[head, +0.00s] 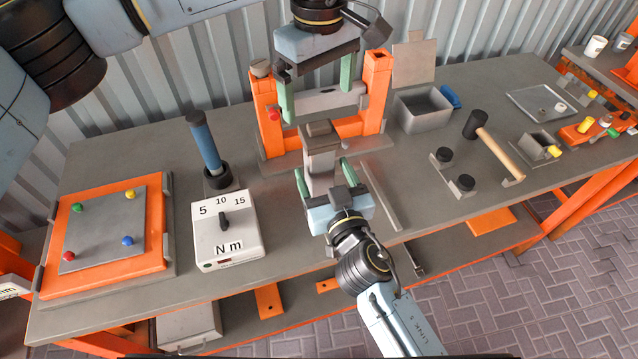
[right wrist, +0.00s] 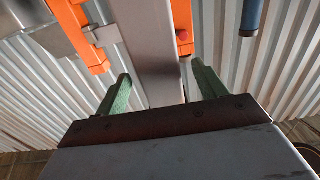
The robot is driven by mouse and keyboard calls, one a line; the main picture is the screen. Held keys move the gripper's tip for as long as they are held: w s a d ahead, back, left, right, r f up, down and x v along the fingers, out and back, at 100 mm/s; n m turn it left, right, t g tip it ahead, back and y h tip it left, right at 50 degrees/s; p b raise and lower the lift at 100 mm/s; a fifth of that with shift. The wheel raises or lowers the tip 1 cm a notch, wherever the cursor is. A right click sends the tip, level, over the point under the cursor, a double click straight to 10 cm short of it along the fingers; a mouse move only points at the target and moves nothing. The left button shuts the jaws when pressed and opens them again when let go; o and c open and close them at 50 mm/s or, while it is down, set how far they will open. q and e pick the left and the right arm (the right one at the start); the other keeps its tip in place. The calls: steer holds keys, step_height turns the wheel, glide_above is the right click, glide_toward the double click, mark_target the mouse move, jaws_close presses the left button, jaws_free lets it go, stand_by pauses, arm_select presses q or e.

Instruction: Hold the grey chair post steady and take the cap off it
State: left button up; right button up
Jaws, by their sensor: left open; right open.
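The grey chair post (head: 320,176) stands upright in front of an orange frame on the bench. Its darker cap (head: 320,131) sits on top. My left gripper (head: 317,103) is open and empty above the cap, with its green fingers pointing down and spread wide. My right gripper (head: 322,167) is open at the front of the post, with one green finger towards each side of it. In the right wrist view the post (right wrist: 150,50) runs between the two spread fingers (right wrist: 163,82), with gaps visible on both sides. The cap cannot be made out there.
The orange frame (head: 375,90) stands close behind the post. A torque box (head: 228,232) and a blue-handled tool (head: 206,143) are to the left. A grey bin (head: 422,108), a mallet (head: 492,145) and black knobs (head: 444,155) are to the right.

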mark_target(320, 126)
steer(key=shift+x, duration=1.55)
steer(key=c, duration=1.4)
arm_select(q)
steer(key=c, duration=0.3)
arm_select(e)
steer(key=shift+c, duration=0.4)
arm_select(q)
step_height(320, 126, up, 4)
steer(key=m, duration=0.4)
steer(key=shift+m, duration=0.3)
step_height(320, 126, down, 11)
steer(key=shift+s+f, duration=0.15)
steer(key=shift+f, duration=0.05)
